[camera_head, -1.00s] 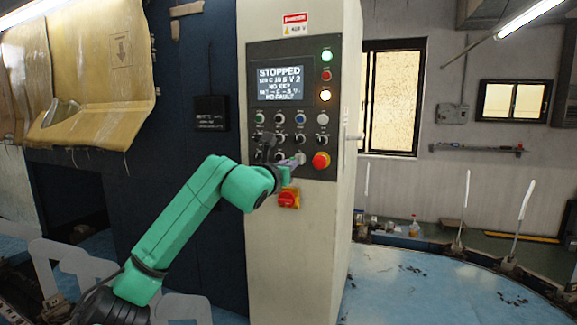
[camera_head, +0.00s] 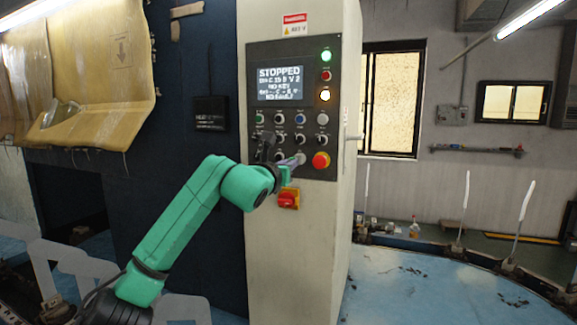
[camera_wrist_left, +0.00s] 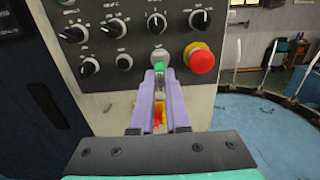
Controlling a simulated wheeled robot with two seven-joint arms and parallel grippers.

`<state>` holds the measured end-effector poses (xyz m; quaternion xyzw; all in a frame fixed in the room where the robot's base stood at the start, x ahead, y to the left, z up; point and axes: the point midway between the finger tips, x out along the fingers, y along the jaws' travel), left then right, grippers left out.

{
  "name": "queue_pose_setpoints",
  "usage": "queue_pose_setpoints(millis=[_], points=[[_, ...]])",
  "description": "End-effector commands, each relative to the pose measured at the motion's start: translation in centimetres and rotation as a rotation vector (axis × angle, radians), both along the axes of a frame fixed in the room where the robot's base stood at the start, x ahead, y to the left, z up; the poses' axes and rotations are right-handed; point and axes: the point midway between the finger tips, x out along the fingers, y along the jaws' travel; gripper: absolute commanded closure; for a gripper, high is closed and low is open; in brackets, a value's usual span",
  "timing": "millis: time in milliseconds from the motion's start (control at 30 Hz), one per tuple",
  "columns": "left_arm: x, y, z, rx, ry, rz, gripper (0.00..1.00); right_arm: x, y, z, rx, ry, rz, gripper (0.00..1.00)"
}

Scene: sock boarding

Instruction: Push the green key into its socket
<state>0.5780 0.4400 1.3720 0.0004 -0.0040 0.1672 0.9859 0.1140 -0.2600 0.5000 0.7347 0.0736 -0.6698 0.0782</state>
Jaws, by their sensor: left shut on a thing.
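My left gripper (camera_wrist_left: 158,82) has purple fingers and is shut on the green key (camera_wrist_left: 159,75) in the left wrist view. The key's green head shows between the fingertips. The key's far end points at a round silver socket (camera_wrist_left: 160,57) on the dark control panel, just left of the red emergency button. I cannot tell whether the key touches the socket. In the head view the left gripper (camera_head: 289,163) is at the panel's lower row, and the key is too small to make out. My right gripper is not in view.
The red emergency button (camera_head: 320,160) is close to the right of the gripper. A red-yellow switch (camera_head: 289,198) sits just below it. Several knobs are above and left. The panel's screen (camera_head: 280,84) reads STOPPED and NO KEY. The cabinet (camera_head: 300,260) is pale.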

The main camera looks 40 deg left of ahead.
Motion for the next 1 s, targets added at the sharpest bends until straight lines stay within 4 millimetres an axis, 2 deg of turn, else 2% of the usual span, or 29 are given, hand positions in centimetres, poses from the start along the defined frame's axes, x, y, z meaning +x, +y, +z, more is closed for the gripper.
queue_pose_setpoints(millis=[467,1000], points=[[0.0,0.0,0.0,0.000,0.000,0.000,1.00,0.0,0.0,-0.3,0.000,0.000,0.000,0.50],[1.2,0.4,0.1,0.000,0.000,0.000,1.00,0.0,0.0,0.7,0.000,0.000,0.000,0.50]])
